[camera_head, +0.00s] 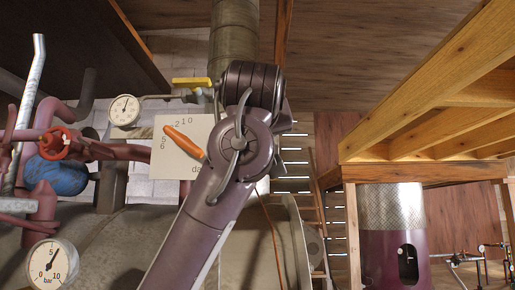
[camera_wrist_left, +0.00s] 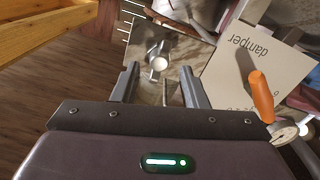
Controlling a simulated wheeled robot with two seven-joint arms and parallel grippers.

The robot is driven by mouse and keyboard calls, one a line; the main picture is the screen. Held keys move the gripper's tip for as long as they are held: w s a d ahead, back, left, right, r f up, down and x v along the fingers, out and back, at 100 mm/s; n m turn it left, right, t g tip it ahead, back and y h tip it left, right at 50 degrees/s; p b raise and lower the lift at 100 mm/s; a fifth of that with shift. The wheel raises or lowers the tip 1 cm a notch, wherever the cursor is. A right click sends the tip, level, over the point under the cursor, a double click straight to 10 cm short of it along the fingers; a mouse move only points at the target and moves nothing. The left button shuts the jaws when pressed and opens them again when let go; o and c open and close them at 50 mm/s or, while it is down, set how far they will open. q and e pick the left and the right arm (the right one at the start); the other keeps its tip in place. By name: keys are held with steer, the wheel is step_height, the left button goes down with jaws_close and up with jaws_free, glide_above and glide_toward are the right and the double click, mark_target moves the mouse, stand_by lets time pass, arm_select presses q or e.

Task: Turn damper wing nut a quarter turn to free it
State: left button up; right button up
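The damper plate (camera_head: 165,170), a pale panel with numbers and the word "damper", stands left of my left arm in the head view. It also shows in the wrist view (camera_wrist_left: 240,72). Its orange handle (camera_head: 185,142) slants across it and appears in the wrist view (camera_wrist_left: 262,96). A small metal fitting that looks like the wing nut (camera_wrist_left: 159,62) shows just beyond my left fingertips. My left gripper (camera_wrist_left: 158,70) is open, its fingers either side of the fitting's line; contact cannot be told. In the head view my wrist hides the fitting. My right gripper is not in view.
A yellow-handled valve (camera_head: 193,83) and a gauge (camera_head: 125,108) sit above and left of the plate. Red pipes and a blue part (camera_head: 57,175) crowd the left. A wooden frame (camera_head: 420,100) stands at right.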

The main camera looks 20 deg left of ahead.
arm_select(q)
steer(key=b+v, duration=0.1)
steer(key=v, duration=0.3)
steer(key=shift+s+d, duration=0.15)
steer(key=shift+s, duration=0.15)
stand_by(1.0)
